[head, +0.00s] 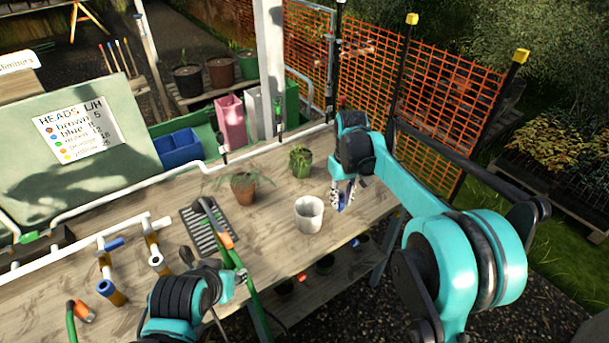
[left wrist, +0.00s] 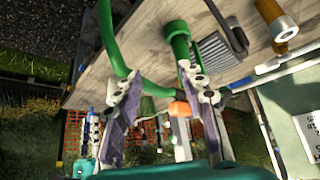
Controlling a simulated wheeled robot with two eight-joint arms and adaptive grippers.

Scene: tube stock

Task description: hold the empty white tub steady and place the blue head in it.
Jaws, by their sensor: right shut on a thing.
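The empty white tub (head: 309,214) stands upright near the front edge of the wooden bench, its open mouth up. My right gripper (head: 344,197) is just right of the tub, pointing down and apart from it. It is shut on the blue head, of which only a small blue part shows between the fingers; a blue piece also shows at the left of the left wrist view (left wrist: 91,121). My left gripper (left wrist: 163,105) is open, its two fingers wide apart with nothing held. In the head view it is low, left of the tub. I cannot make out the tub in the left wrist view.
A potted plant (head: 243,189) and a green plant (head: 300,161) stand behind the tub. A black slotted tray (head: 207,230) and a green hose (head: 251,292) lie near my left gripper. Blue-ended fittings (head: 106,288) are at left. Bench between tray and tub is clear.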

